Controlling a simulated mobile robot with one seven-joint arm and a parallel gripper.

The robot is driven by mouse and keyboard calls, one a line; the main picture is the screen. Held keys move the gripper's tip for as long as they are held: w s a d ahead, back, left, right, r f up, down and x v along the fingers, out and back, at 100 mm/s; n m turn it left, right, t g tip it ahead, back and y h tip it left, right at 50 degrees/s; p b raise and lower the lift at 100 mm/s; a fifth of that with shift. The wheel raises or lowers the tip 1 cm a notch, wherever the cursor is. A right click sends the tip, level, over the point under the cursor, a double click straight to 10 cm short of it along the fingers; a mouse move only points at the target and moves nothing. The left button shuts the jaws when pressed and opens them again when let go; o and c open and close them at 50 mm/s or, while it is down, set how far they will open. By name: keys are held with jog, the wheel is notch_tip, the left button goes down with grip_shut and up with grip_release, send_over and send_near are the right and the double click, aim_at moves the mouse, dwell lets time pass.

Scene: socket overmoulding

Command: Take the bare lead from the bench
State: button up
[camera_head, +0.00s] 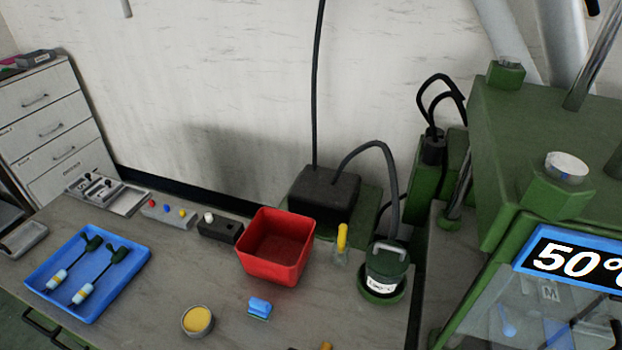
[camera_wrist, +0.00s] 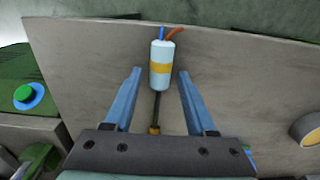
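The bare lead (camera_wrist: 162,65) shows in the wrist view on the grey bench (camera_wrist: 95,60). It has a pale cylinder with a yellow band, blue and orange wire ends at the top, and a dark cable running down to a brass-coloured piece. My gripper (camera_wrist: 160,76) is open, with one blue finger on each side of the lead and a visible gap on both sides. Whether the fingers are down at the lead's height cannot be told. The cable's lower end is hidden by the gripper body. My gripper does not show in the head view.
A blue tray (camera_head: 123,291) at left holds two leads with dark moulded ends. A red bin (camera_head: 274,262), a yellow-filled tin (camera_head: 198,319), a blue block (camera_head: 259,306) and a green pot (camera_head: 386,268) stand on the bench. The green press (camera_head: 550,120) is at right.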

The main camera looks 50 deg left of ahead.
grip_shut()
jog(key=shift+r, duration=0.1)
